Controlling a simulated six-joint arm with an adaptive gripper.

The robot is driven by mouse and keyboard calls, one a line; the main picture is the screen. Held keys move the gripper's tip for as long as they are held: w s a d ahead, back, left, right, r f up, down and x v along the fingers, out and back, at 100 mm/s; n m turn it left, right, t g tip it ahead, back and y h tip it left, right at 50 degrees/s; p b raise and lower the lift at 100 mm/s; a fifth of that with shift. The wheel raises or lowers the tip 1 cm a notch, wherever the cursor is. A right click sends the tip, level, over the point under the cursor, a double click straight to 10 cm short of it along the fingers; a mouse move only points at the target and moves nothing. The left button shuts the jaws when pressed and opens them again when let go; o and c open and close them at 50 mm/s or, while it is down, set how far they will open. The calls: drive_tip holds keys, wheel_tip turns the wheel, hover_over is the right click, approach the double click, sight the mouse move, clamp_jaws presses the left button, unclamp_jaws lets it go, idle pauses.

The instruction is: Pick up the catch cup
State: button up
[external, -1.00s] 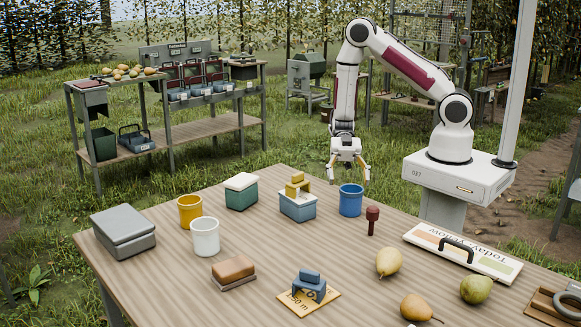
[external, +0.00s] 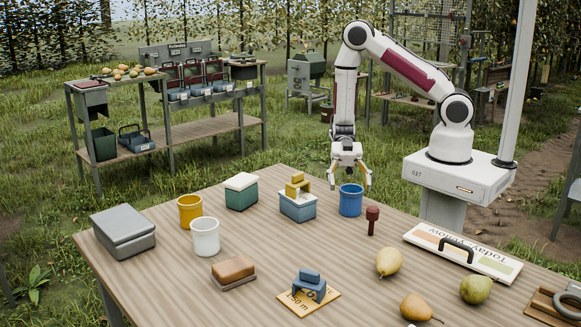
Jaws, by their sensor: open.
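Three cups stand upright on the table: a blue cup (external: 351,201), a yellow cup (external: 190,211) and a white cup (external: 205,238). None bears a label I can read, so I cannot tell by sight which is the catch cup. My gripper (external: 349,181) is open and empty, pointing down. Its fingertips show just above and to either side of the blue cup's rim. From this one view I cannot tell whether it is over the cup or behind it.
Near the blue cup are a blue box with yellow blocks (external: 298,206) on its left and a dark red peg (external: 372,221) on its right. A green box (external: 241,192), a grey case (external: 123,232), pears (external: 389,262) and a sign board (external: 462,252) are also on the table (external: 330,255).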

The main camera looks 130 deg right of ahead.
sight(352, 202)
drive_tip(key=shift+a, duration=0.1)
drive_tip(key=shift+x, duration=2.55)
drive_tip(key=shift+f, duration=0.15)
drive_tip(key=c, duration=1.1)
